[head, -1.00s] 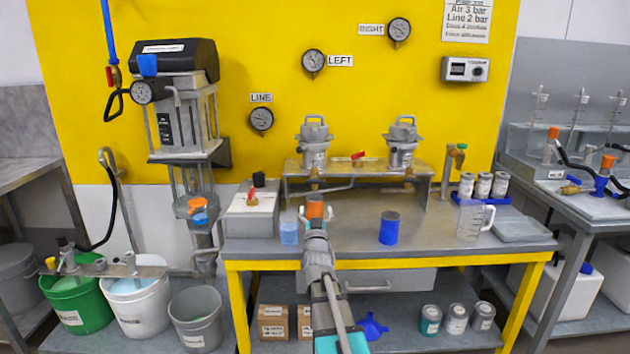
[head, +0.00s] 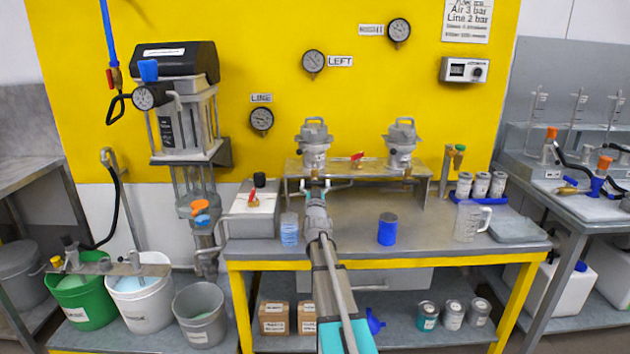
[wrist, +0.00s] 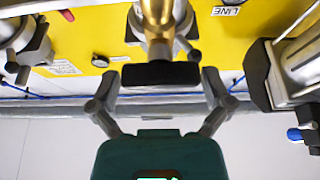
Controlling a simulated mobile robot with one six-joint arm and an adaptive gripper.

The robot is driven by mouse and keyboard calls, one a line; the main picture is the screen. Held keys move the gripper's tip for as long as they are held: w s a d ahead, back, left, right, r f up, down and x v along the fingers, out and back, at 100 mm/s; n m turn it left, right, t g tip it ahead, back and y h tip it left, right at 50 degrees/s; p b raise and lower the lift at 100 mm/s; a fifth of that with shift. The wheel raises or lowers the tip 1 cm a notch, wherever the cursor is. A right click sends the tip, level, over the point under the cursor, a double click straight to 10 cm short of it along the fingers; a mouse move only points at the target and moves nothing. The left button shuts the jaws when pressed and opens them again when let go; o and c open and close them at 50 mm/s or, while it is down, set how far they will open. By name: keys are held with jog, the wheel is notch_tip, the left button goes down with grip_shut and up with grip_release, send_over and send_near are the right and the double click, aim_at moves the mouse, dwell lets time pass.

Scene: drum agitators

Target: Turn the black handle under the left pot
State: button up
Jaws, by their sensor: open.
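The left pot (head: 314,145) is a grey lidded vessel on a raised metal shelf, with a brass valve below it (wrist: 158,22). The black handle (wrist: 160,74) lies as a dark crossbar at the lower end of the brass valve in the wrist view. My gripper (wrist: 161,82) is open, with one finger on each side of the handle and small gaps to both. In the head view my gripper (head: 316,185) is just below the shelf under the left pot, and the arm hides the handle there.
The right pot (head: 402,144) stands on the same shelf (head: 357,172), with a red-handled valve (head: 357,158) between the pots. A clear beaker (head: 289,230) stands left of my arm.

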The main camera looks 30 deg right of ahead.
jog(key=shift+w, duration=0.15)
jog(key=c, duration=0.8)
